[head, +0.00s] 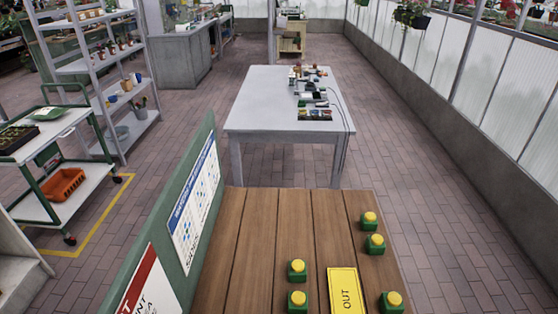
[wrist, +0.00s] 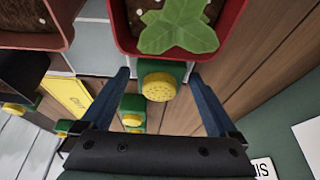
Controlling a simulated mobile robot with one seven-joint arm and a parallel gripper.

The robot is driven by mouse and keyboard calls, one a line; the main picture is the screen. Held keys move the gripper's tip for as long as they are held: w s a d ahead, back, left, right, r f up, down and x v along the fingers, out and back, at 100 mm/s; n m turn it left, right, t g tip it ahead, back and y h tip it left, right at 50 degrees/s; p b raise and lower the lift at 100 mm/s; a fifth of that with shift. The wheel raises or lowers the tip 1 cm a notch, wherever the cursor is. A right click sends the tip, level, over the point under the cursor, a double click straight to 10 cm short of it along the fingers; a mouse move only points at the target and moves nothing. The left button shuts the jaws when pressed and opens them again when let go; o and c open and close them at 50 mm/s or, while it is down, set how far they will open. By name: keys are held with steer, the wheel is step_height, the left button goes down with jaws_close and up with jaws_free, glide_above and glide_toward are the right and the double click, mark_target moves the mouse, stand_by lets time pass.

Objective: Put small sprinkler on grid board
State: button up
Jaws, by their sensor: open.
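Several small sprinklers, green blocks with round yellow heads, stand on the wooden table; one sprinkler (head: 376,243) is near its right edge. In the wrist view, my gripper (wrist: 159,76) is open, with its two blue fingers on either side of a sprinkler (wrist: 159,84). I cannot tell whether the fingers touch it. Another sprinkler (wrist: 132,110) shows lower, between the fingers. A pale grey surface with dividing lines (wrist: 92,62) lies behind the pots and may be the grid board; most of it is hidden. My gripper is not visible in the head view.
A red pot (wrist: 235,20) with a leafy plant is close beyond the fingertips. A brown pot (wrist: 40,38) is at left. A yellow OUT sign (head: 343,290) lies on the wooden table (head: 260,235). A green panel (head: 185,215) stands along its left edge.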

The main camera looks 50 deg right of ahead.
steer(key=v, duration=1.2)
steer(key=shift+p, duration=0.3)
steer(key=w+a+r+n+t, duration=0.2)
steer(key=w+r+t, duration=0.3)
steer(key=r, duration=0.5)
steer(key=w+a+r+n+t+h, duration=0.1)
steer(key=w+a+r+t, duration=0.1)
steer(key=w+r, duration=0.7)
steer(key=w+a+r+n+t, duration=0.2)
steer(key=w+r+t, duration=0.25)
steer(key=r, duration=0.65)
steer(key=a+r+n+t, duration=0.1)
steer(key=a+r+t, duration=0.2)
steer(key=r, duration=0.5)
steer(key=a+r+n+t, duration=0.1)
steer(key=a+r+t, duration=0.15)
steer(key=r, duration=0.55)
steer(key=s+a+r+n+t+y, duration=0.1)
steer(key=s+a+r+t+y, duration=0.1)
steer(key=r, duration=0.7)
steer(key=s+a+r+n+t+y, duration=0.2)
steer(key=s+a+r+t, duration=0.3)
steer(key=s+a+r, duration=0.2)
steer(key=shift+s+r, duration=0.7)
steer(key=shift+r, duration=0.25)
